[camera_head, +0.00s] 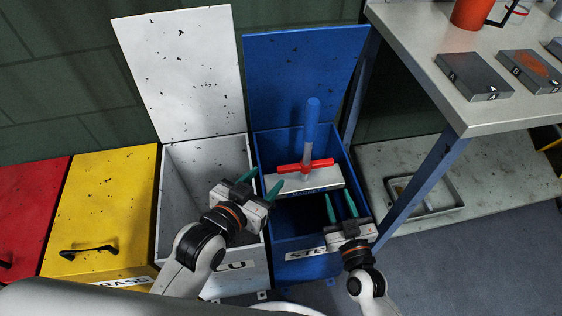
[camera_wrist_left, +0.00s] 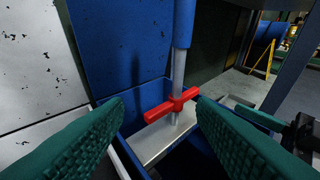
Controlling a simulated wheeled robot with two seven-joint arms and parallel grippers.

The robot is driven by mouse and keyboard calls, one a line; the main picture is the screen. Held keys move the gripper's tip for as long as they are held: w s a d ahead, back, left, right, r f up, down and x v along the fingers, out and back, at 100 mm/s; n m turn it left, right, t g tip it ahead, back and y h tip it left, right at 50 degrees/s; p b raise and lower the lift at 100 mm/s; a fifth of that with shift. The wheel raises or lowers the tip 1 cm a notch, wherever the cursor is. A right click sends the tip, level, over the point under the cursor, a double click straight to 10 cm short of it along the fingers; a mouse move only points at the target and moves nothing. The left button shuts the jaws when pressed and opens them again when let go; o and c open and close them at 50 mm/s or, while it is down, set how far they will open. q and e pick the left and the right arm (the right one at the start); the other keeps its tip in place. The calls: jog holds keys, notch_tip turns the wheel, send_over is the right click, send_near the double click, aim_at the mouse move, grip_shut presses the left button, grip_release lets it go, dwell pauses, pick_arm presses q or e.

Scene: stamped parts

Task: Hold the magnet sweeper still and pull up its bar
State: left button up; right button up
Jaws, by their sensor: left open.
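The magnet sweeper stands upright in the blue bin, with a blue handle (camera_head: 312,122), a grey shaft, a red crossbar (camera_head: 305,165) and a flat grey head (camera_head: 318,180). My left gripper (camera_head: 262,182) is open and empty, just left of and nearer than the crossbar. In the left wrist view the red bar (camera_wrist_left: 170,106) and shaft (camera_wrist_left: 180,68) show beyond and between the open fingers (camera_wrist_left: 160,105), apart from them. My right gripper (camera_head: 340,203) is open and empty at the blue bin's right side, nearer than the sweeper head.
The blue bin (camera_head: 347,167) has its lid (camera_head: 300,75) raised. The white bin (camera_head: 163,200) to its left is open too. Closed yellow (camera_head: 100,210) and red (camera_head: 30,210) bins stand farther left. A grey table (camera_head: 470,115) with metal blocks is at the right.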

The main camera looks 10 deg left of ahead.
aim_at(307, 131)
pick_arm(q)
jog(key=w+d+r+m+t+h, duration=0.1)
jog(key=w+d+r+t+h, duration=0.15)
jog(key=d+r, duration=0.2)
jog(key=x, duration=0.7)
jog(key=r+x, duration=0.1)
jog(key=x, duration=0.2)
jog(key=shift+w+a, duration=0.2)
jog(key=shift+w, duration=0.25)
jog(key=shift+c, duration=0.3)
